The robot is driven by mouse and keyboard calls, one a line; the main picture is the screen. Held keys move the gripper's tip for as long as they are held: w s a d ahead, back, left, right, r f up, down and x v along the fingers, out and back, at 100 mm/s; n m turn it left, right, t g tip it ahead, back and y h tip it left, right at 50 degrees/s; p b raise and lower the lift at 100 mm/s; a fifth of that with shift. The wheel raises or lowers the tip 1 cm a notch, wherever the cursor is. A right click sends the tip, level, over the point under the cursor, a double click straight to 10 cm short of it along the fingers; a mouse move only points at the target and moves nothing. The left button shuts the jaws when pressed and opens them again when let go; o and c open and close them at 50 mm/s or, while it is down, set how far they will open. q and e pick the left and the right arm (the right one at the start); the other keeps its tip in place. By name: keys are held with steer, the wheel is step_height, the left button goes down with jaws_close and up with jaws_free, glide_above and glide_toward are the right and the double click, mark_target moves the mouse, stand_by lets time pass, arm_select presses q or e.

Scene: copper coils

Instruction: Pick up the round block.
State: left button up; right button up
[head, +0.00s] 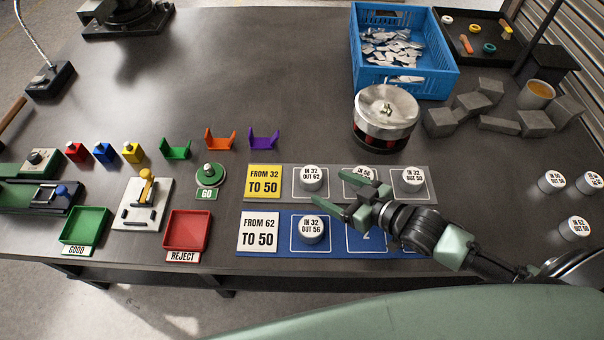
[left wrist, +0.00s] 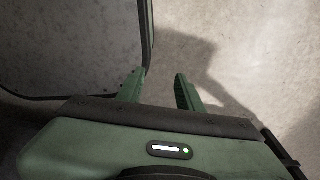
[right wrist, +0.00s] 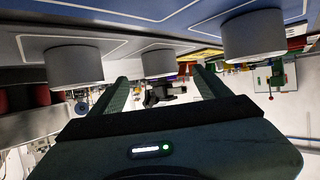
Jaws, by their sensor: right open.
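Several white round blocks with black labels stand upright on two marked strips. On the grey strip (head: 278,197) are the "IN 32 OUT 62" block (head: 311,174), a middle block (head: 361,170) partly hidden by a finger, and another block (head: 413,176). An "IN 32 OUT 56" block (head: 311,230) is on the blue strip (head: 284,246). My right gripper (head: 333,187) is open and empty, low over the strips beside the middle block. In the right wrist view, a white block (right wrist: 158,62) shows between the open fingers, apart from them. My left gripper (left wrist: 157,82) is open and empty, seen only in its wrist view.
More round blocks (head: 551,182) stand at the right. A silver-topped coil (head: 386,112), a blue crate (head: 402,86) and grey blocks (head: 501,125) are farther back. A green tray (head: 86,225) and a red tray (head: 187,230) lie left.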

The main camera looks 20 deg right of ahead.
mark_target(318, 179)
steer(key=shift+w+a, duration=0.2)
steer(key=shift+w, duration=0.15)
steer(key=shift+w+a+f, duration=0.15)
steer(key=shift+w+a, duration=0.1)
steer(key=shift+w, duration=0.1)
steer(key=p+x, duration=0.1)
steer(key=x, duration=0.3)
steer(key=shift+w, duration=0.1)
steer(key=shift+w+a, duration=0.2)
steer(key=shift+w, duration=0.15)
arm_select(q)
steer(key=shift+s+d+r, duration=0.35)
steer(key=shift+s+r, duration=0.15)
steer(key=shift+r, duration=0.15)
arm_select(e)
steer(key=c, duration=1.4)
arm_select(q)
steer(key=shift+a, duration=0.15)
arm_select(e)
steer(key=shift+c, duration=1.4)
